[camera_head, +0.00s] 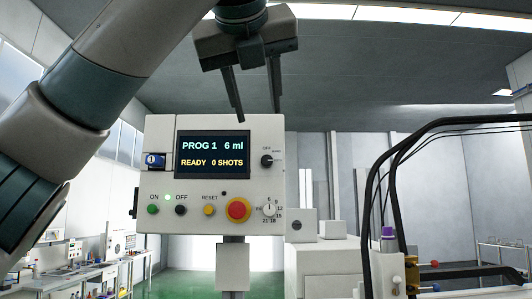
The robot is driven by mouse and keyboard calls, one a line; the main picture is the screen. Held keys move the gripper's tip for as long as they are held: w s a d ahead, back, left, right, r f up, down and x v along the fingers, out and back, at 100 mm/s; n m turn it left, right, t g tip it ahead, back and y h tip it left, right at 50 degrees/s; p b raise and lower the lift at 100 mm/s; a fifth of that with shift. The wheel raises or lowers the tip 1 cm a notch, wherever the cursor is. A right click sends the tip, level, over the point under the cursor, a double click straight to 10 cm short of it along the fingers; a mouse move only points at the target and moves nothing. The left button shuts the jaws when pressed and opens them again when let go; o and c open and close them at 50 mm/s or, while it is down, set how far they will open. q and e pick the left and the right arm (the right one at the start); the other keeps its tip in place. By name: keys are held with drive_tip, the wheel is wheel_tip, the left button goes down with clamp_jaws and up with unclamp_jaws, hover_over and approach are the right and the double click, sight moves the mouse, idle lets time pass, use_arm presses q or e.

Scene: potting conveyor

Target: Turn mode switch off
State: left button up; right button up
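The mode switch (266,160) is a small black knob on the upper right of a white control panel (218,222), right of the screen. An "OFF" label sits just above it; a light mark shows on the knob's right side, but its exact setting is too small to tell. My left gripper (259,115) hangs from the top, fingers down and apart, open and empty. In the picture its fingertips lie above the knob, over the panel's top edge, apart from the knob. My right gripper is not in view.
The screen (213,154) reads "PROG 1 6 ml, READY 0 SHOTS". Below are a green ON button (153,209), a black OFF button (181,210), a yellow RESET button (209,211), a red stop button (238,210) and a dial (269,210). Black hoses (368,200) run at right.

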sight(266, 159)
use_arm(q)
drive_tip(key=p+x, duration=0.5)
drive_tip(key=x, duration=0.8)
drive_tip(key=shift+w+p, duration=0.35)
drive_tip(key=shift+p, duration=0.05)
drive_tip(key=shift+x, duration=0.9)
drive_tip(key=shift+s+f, duration=0.1)
clamp_jaws()
